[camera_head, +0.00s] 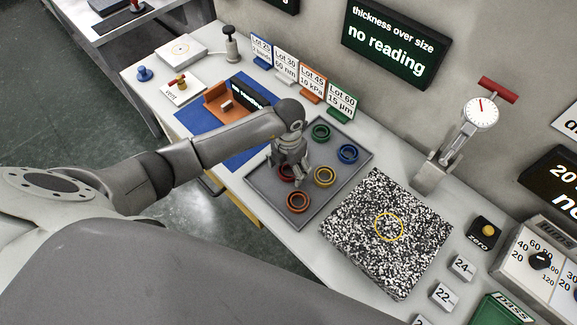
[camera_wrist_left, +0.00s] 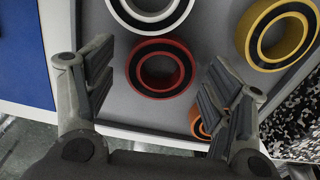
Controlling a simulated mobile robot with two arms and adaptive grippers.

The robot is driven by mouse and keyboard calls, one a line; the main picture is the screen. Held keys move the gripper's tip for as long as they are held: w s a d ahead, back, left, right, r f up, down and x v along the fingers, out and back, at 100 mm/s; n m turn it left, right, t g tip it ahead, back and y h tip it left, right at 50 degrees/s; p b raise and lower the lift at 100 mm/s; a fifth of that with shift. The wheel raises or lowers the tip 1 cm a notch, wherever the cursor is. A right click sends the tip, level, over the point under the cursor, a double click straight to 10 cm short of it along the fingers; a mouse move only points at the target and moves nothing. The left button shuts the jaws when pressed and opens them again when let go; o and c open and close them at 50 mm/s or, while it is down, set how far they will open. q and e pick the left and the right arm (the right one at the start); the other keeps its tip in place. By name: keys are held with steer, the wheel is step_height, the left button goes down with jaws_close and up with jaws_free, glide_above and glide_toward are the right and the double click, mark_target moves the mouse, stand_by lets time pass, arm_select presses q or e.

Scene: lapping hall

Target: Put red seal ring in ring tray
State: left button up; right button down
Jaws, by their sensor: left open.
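The red seal ring (camera_wrist_left: 160,93) lies flat in the grey tray (camera_head: 262,184), shown whole in the left wrist view. In the head view the red ring (camera_head: 285,178) is partly hidden by my left gripper (camera_head: 290,166). That gripper is open and empty, above the red ring. In the left wrist view its two fingers (camera_wrist_left: 161,62) stand apart on either side of the ring, not visibly touching it. The grey tray carries several other rings. My right gripper is not in view.
Near the red ring lie a white ring (camera_wrist_left: 150,22), a yellow ring (camera_head: 324,184) and an orange ring (camera_head: 298,209). Green (camera_head: 321,138) and blue (camera_head: 348,160) rings lie farther back. A speckled plate (camera_head: 350,235) is right of the tray; a blue mat (camera_head: 200,120) is left.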

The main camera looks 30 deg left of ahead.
arm_select(q)
step_height(320, 180, up, 12)
steer(key=b, duration=0.2)
stand_by(0.5)
